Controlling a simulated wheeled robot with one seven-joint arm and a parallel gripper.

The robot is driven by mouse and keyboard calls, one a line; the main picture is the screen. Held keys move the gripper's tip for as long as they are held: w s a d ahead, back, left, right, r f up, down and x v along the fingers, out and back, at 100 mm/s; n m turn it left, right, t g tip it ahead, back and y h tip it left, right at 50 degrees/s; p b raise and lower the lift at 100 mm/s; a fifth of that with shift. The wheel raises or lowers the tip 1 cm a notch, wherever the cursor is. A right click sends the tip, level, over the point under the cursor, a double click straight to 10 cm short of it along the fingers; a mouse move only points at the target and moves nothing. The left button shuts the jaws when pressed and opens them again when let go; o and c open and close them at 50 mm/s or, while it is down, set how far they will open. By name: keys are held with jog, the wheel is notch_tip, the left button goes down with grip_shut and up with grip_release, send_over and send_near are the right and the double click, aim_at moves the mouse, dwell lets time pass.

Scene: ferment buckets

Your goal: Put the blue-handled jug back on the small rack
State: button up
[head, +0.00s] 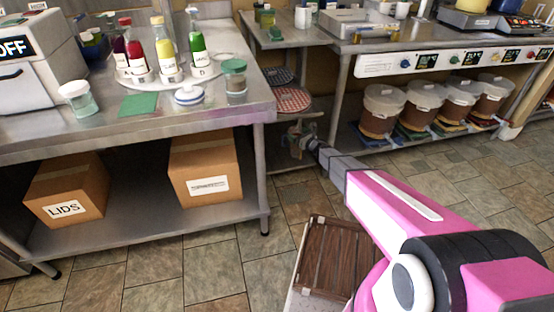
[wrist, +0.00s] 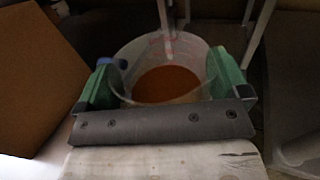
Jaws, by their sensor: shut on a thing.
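In the wrist view a clear jug (wrist: 160,55) with red markings sits between my two green fingers. A small blue part (wrist: 121,64), perhaps its handle, shows at the left finger. An orange-brown patch shows in the jug; I cannot tell whether it is contents or something seen through it. My gripper (wrist: 170,88) is shut on the jug. In the head view my gripper (head: 303,138) is low, just right of the left table; the jug is not clear there. Behind it, two stacked surfaces, one red-checked (head: 292,100) and one bluish (head: 279,76), may be the small rack.
A steel table (head: 120,122) with bottles and jars stands left, cardboard boxes (head: 205,168) on its lower shelf. Several lidded buckets (head: 383,110) stand under the right bench. A brown slatted crate (head: 335,255) is on the floor near my arm. The tiled floor (head: 220,270) between is open.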

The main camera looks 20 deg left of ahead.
jog(key=a+f, duration=0.9)
jog(key=w+a+f, duration=0.4)
jog(key=w+f, duration=0.5)
jog(key=f, duration=0.2)
jog(key=shift+w+a, duration=0.4)
jog(key=shift+f, duration=0.1)
jog(key=o, duration=0.9)
